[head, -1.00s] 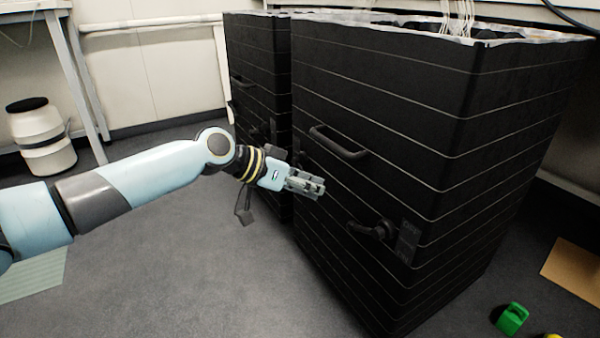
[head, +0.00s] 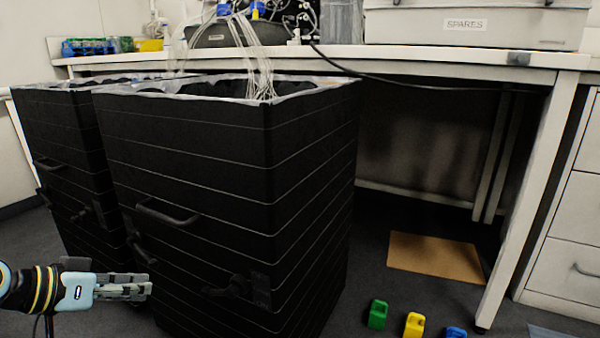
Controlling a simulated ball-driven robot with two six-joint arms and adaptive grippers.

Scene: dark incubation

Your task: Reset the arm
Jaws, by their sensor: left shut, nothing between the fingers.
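My left gripper (head: 140,287) is at the lower left of the head view, its fingers pointing right. It is shut and empty. It shows in front of the lower left part of the nearer black cabinet (head: 190,255); I cannot tell whether it touches it. Most of my left arm is outside the picture. My right gripper is not in view.
A second black cabinet (head: 55,130) stands to the left. Behind is a white bench (head: 430,62) with a box labelled SPARES (head: 470,25). Green (head: 377,315), yellow (head: 414,325) and blue (head: 455,333) blocks and a brown mat (head: 435,258) lie on the floor at right.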

